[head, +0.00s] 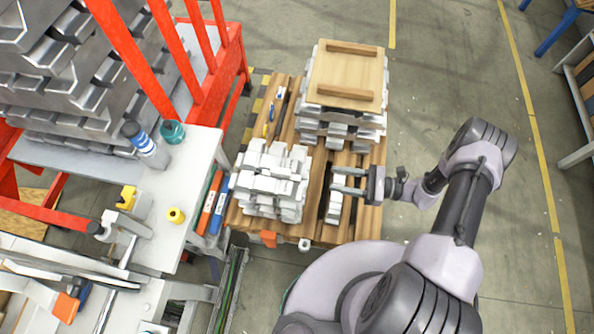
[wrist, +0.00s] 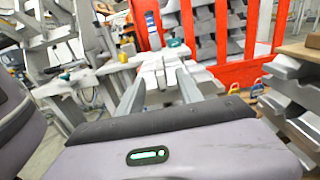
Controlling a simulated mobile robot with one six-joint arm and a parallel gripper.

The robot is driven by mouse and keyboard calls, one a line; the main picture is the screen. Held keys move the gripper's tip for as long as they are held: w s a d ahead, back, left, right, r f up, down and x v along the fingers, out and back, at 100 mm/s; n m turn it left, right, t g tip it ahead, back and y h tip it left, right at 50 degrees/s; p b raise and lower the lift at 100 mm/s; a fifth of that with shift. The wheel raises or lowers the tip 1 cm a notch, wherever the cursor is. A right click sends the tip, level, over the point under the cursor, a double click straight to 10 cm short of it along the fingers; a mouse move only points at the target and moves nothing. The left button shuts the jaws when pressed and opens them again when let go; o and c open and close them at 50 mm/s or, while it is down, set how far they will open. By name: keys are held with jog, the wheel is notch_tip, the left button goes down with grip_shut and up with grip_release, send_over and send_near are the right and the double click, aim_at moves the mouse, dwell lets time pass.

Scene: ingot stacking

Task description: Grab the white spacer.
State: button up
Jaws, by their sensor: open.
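My gripper (head: 336,180) is open and empty in the head view, its two fingers pointing left over the pallet. A narrow pale piece or short row (head: 335,207) sits on the pallet just below the fingers in the picture. I cannot tell for sure which pale piece is the white spacer.
A wooden pallet (head: 317,229) carries the stacks. A second ingot stack with a wooden board (head: 346,72) on top stands at the back right. A red rack (head: 233,75) and a white bench (head: 190,195) with bottles are on the left. Open floor (head: 455,90) lies to the right.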

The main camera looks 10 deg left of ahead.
aim_at(280, 170)
jog(key=a+b, duration=0.1)
jog(key=a, duration=0.4)
jog(key=a+b, duration=0.1)
jog(key=a, duration=0.5)
jog(key=a+f, duration=0.1)
jog(key=a, duration=0.4)
jog(key=shift+w+a+b, duration=0.3)
jog(key=shift+a+b, duration=0.1)
jog(key=shift+w+a+r, duration=0.1)
jog(key=shift+a+r, duration=0.05)
jog(key=shift+a, duration=0.3)
jog(key=shift+d, duration=0.1)
grip_shut()
